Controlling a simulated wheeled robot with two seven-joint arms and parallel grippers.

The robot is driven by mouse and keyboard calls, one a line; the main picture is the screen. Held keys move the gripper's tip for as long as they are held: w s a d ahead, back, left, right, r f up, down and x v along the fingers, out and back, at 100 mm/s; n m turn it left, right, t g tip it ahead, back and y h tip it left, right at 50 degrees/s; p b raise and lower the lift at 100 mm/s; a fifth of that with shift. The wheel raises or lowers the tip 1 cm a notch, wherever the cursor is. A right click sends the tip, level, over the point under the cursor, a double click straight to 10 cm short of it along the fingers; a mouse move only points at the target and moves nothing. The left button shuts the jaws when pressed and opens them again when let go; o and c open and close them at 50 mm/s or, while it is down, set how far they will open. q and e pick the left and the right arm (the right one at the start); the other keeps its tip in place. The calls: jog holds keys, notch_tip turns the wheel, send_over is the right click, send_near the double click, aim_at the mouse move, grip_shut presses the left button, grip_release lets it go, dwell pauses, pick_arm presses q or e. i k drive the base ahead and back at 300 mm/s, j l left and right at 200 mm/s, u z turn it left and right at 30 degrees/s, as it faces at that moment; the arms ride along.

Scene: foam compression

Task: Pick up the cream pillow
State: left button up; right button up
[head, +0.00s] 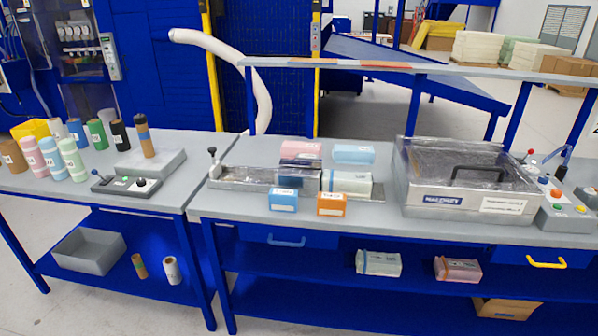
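No thing in the head view is clearly a cream pillow. The closest match is a pale, off-white wrapped block (350,182) with a blue band near its left end, lying on the right-hand bench behind an orange box (331,205). A similar pale wrapped block (380,264) lies on the blue shelf below. I cannot tell which of the two is the cream pillow. Neither of my grippers shows in the head view.
Beside the bench block are a dark block (300,173), pink block (301,150), light blue block (353,154) and blue box (283,200). A metal machine (460,200) stands to the right. Several rolls stand on the left bench (60,195).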

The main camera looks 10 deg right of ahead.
aim_at(353, 184)
jog(key=i+l, duration=0.1)
jog(key=l, duration=0.3)
jog(key=i+l, duration=0.1)
jog(key=l, duration=0.35)
jog(key=i+l, duration=0.1)
jog(key=l, duration=0.3)
jog(key=i+l, duration=0.1)
jog(key=l, duration=0.3)
